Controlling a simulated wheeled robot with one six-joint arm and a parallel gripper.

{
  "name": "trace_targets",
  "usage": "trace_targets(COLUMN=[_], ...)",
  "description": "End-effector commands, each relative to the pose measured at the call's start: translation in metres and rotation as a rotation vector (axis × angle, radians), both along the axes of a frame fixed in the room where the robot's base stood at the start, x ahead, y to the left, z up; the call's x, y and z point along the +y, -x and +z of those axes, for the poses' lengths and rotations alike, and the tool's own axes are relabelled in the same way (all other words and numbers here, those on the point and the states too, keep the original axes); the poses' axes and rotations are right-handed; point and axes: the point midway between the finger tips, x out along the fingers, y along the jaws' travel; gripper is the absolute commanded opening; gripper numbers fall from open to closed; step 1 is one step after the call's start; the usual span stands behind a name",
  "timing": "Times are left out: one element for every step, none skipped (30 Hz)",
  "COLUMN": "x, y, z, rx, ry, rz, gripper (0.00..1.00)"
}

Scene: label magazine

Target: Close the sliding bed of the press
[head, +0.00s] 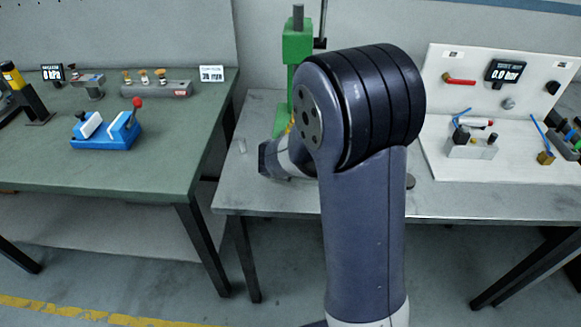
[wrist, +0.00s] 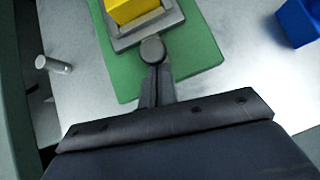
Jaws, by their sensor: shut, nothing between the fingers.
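The green press (head: 297,45) stands on the grey table behind my arm, which hides most of its lower part in the head view. In the wrist view its green base plate (wrist: 195,50) lies under the grey sliding bed (wrist: 170,22), which carries a yellow block (wrist: 130,8). A round grey knob (wrist: 152,50) is at the bed's near edge. My gripper (wrist: 154,72) is shut and empty, its fingertips right at the knob; I cannot tell whether they touch. The gripper fingers are hidden in the head view.
A small metal pin (wrist: 55,64) stands left of the base plate. A blue object (wrist: 300,20) is at the upper right. A white panel with fittings (head: 500,75) stands right of my arm. A green bench (head: 60,150) with a blue fixture (head: 105,132) is at left.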

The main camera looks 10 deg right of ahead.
Motion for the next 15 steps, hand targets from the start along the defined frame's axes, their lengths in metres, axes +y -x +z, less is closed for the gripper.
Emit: trace_targets(x=[-0.004, -0.006, -0.008, -0.01, -0.012, -0.013, -0.014, -0.016, -0.017, -0.018, -0.019, -0.02, -0.02, -0.02, -0.02], y=[-0.011, -0.017, -0.024, -0.03, -0.034, -0.04, -0.044, -0.048, -0.051, -0.054, -0.056, -0.058, -0.059, -0.059, -0.06], z=[0.004, 0.004, 0.004, 0.005, 0.004, 0.005, 0.004, 0.004, 0.004, 0.003, 0.003, 0.002, 0.002, 0.001, 0.001], rx=[-0.001, -0.001, -0.001, -0.002, -0.001, -0.002, -0.001, -0.002, -0.002, -0.002, -0.002, -0.003, -0.003, -0.002, -0.002], ry=[0.0, 0.0, 0.001, 0.0, 0.0, 0.0, 0.0, 0.0, 0.0, -0.001, 0.0, 0.0, 0.001, 0.0, 0.0], rz=[-0.002, -0.002, -0.003, -0.003, -0.002, -0.001, -0.001, -0.001, -0.001, -0.001, -0.001, -0.001, -0.001, -0.001, -0.001], gripper=[0.0, 0.0, 0.0, 0.0, 0.0, 0.0, 0.0, 0.0, 0.0, 0.0, 0.0, 0.0, 0.0, 0.0, 0.0])
